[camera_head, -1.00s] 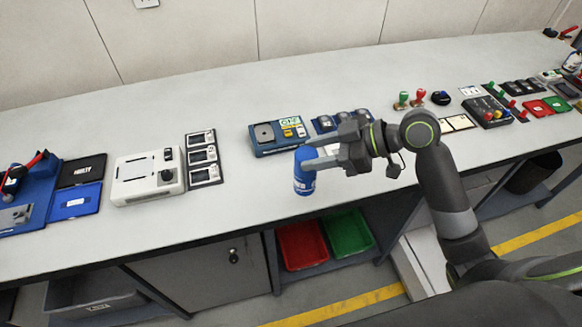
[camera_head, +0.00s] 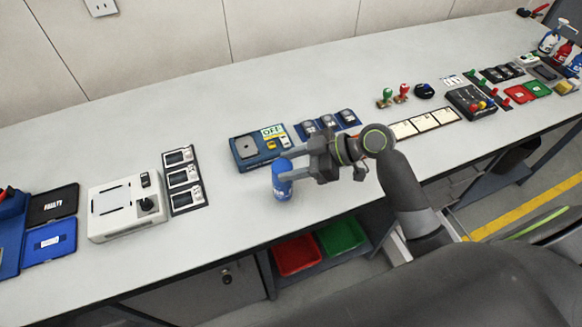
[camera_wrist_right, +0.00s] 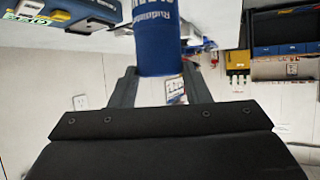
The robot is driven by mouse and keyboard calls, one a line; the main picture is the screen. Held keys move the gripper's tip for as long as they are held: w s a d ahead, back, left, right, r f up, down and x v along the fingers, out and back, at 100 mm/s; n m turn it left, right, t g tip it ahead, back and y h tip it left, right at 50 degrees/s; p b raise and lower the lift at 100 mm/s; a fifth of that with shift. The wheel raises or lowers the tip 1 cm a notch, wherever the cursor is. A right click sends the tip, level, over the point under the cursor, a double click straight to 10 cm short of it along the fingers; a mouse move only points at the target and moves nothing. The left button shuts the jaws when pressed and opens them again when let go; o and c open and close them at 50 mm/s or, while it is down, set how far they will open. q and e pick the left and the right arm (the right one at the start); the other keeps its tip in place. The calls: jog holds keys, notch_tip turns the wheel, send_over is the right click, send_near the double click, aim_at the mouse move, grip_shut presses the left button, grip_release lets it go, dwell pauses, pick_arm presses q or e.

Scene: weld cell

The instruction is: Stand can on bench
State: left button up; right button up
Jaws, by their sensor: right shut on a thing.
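The blue can (camera_head: 282,180) is upright at the front part of the grey bench (camera_head: 330,80), in front of a blue device with a green label. My right gripper (camera_head: 286,174) is shut on the can from the right, fingers level around it. In the right wrist view the can (camera_wrist_right: 158,45) sits between the two fingers (camera_wrist_right: 158,88). Whether its base touches the bench top or hangs just above it I cannot tell. My left gripper is out of view.
The blue device (camera_head: 260,146) stands just behind the can. A white device (camera_head: 125,206) and a panel of three meters (camera_head: 184,180) stand to the left. Red (camera_head: 297,256) and green (camera_head: 341,235) bins sit below the bench. Bare bench lies left of the can.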

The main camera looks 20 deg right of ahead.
jog(key=shift+w+f, duration=0.1)
jog(key=shift+f, duration=1.15)
jog(key=o, duration=1.4)
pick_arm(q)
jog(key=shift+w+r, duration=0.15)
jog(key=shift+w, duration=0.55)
pick_arm(e)
jog(key=shift+r, duration=0.1)
